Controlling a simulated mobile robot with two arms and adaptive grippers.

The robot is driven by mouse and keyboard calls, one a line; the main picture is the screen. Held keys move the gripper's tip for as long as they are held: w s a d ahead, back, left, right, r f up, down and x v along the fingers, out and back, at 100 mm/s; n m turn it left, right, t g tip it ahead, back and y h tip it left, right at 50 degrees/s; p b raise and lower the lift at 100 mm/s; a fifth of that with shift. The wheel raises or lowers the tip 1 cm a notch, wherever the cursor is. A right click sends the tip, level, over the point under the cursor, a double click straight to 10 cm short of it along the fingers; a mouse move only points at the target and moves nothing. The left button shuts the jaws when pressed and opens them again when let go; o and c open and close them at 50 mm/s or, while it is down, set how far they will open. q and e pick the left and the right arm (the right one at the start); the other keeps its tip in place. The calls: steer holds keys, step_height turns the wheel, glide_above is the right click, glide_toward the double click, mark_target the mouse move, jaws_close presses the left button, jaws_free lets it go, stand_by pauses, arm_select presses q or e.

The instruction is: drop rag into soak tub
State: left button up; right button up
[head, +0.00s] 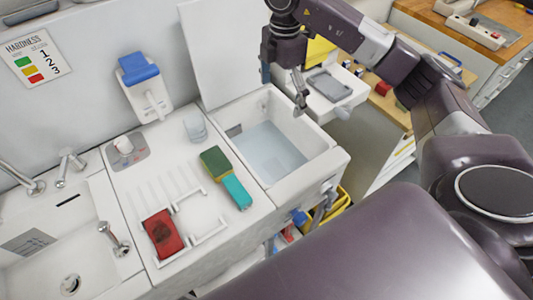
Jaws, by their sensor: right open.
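The soak tub (317,133) is a white basin sunk in the counter, with pale blue water (265,152) in it. My right gripper (286,92) is open over the tub's far right rim, with nothing visible between its fingers. A flat red item (161,234), possibly a folded rag, lies on the drainboard at the lower left, apart from the gripper. I cannot tell for sure that it is the rag. No cloth shows clearly in the water. My left gripper is out of view.
A sink with taps (66,165) is at far left. A grey pad (328,85) lies on a white tray beyond the tub. A raised white lid (228,50) stands behind.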

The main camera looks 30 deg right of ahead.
step_height(320, 180, up, 5)
steer(key=shift+r, duration=0.1)
stand_by(0.6)
